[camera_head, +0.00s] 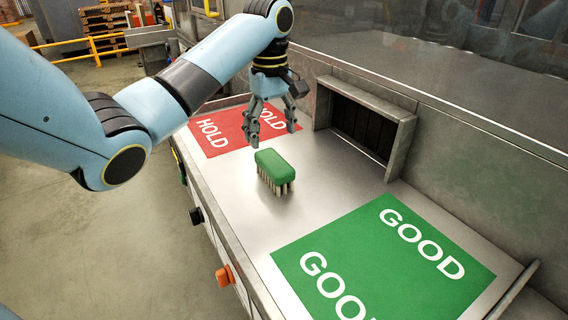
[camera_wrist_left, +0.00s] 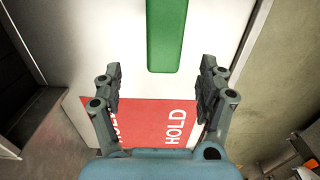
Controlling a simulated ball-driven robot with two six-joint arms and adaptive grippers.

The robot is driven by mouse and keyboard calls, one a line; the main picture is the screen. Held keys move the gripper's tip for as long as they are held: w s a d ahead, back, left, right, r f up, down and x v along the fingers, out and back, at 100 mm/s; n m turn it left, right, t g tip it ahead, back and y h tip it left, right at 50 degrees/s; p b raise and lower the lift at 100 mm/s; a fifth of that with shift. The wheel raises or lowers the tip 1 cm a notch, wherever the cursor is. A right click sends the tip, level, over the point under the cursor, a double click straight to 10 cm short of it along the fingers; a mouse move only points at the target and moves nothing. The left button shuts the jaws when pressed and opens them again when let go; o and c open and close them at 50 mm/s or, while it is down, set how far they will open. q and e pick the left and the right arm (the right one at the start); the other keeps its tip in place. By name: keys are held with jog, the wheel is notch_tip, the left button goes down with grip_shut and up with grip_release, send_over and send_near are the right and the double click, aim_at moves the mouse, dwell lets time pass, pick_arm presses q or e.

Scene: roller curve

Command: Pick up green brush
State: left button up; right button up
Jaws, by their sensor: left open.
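The green brush (camera_head: 272,166) rests bristles down on the metal table, between the red HOLD mat and the green GOOD mat. Its green back also shows in the left wrist view (camera_wrist_left: 165,36), at the top and cut off by the frame edge. My left gripper (camera_head: 273,138) hangs above the table over the HOLD mat side, behind and above the brush. In the left wrist view its fingers (camera_wrist_left: 160,85) are spread wide and empty, with the brush beyond the fingertips, apart from them. My right gripper is in neither view.
The red HOLD mat (camera_head: 214,138) lies at the far end and the green GOOD mat (camera_head: 384,262) at the near end. A dark opening with a metal frame (camera_head: 400,146) stands at the back right. An orange knob (camera_head: 225,275) sits on the table's front side. Bare metal surrounds the brush.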

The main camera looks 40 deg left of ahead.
aim_at(271, 157)
pick_arm(q)
jog(key=f, duration=0.3)
jog(key=shift+s+f, duration=0.3)
jog(key=shift+s, duration=0.05)
jog(key=shift+f, duration=0.3)
notch_tip(271, 157, down, 5)
jog(key=shift+d+r+p, duration=0.1)
jog(key=shift+d+p, duration=0.05)
jog(key=shift+p, duration=0.55)
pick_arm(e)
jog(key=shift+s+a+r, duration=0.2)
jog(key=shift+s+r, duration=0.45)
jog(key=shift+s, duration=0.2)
pick_arm(q)
jog(key=c, duration=1.3)
jog(key=shift+c, duration=0.2)
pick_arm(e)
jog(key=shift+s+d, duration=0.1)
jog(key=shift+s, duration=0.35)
